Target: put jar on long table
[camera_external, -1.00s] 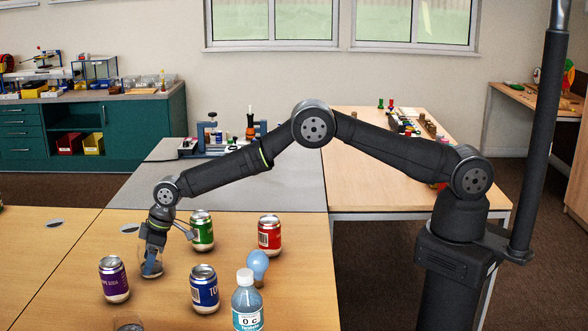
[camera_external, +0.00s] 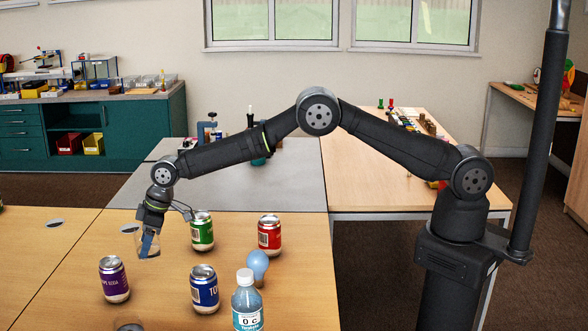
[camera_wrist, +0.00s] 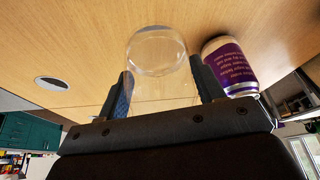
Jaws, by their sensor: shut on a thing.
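A clear glass jar (camera_external: 149,248) is between the fingers of my gripper (camera_external: 149,236) in the external view, over the left part of the near wooden table (camera_external: 190,300). In the wrist view the jar (camera_wrist: 157,50) shows its round end between the two fingertips of my gripper (camera_wrist: 160,92), which is shut on it. The jar looks a little above the tabletop. A light wooden table (camera_external: 365,180) runs back on the right. I cannot tell which table is the long one.
Near my gripper stand a purple can (camera_external: 114,279), a blue can (camera_external: 204,289), a green can (camera_external: 202,231) and a red can (camera_external: 269,236). A light bulb (camera_external: 257,264) and a bottle (camera_external: 247,302) stand to the right. A grey table (camera_external: 290,187) lies behind.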

